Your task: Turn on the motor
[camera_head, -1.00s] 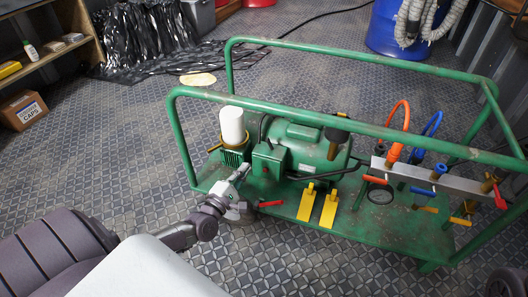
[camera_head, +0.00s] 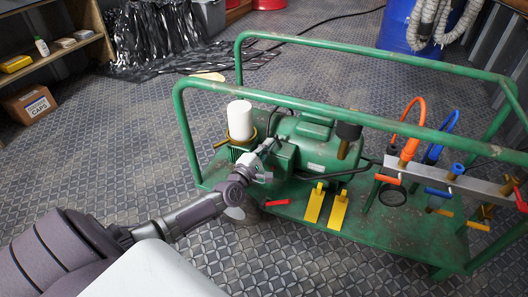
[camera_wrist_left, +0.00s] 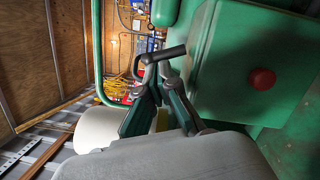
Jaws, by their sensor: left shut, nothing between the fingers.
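The green motor (camera_head: 318,152) sits on the green cart, with a green switch box (camera_head: 283,158) at its left. My left gripper (camera_head: 270,143) is shut and empty, its tip close in front of the box. Whether it touches the box cannot be told from the head view. In the left wrist view the box (camera_wrist_left: 225,50) fills the right side, with a round red button (camera_wrist_left: 262,79) on its face. My left fingertips (camera_wrist_left: 160,58) are left of that button and apart from it. My right gripper is not in view.
Green cart rails (camera_head: 340,112) run around the motor. A white cylinder (camera_head: 240,121) stands left of the box. Yellow pedals (camera_head: 326,207) and a manifold with orange and blue hoses (camera_head: 450,180) are to the right. A blue barrel (camera_head: 410,30) stands behind.

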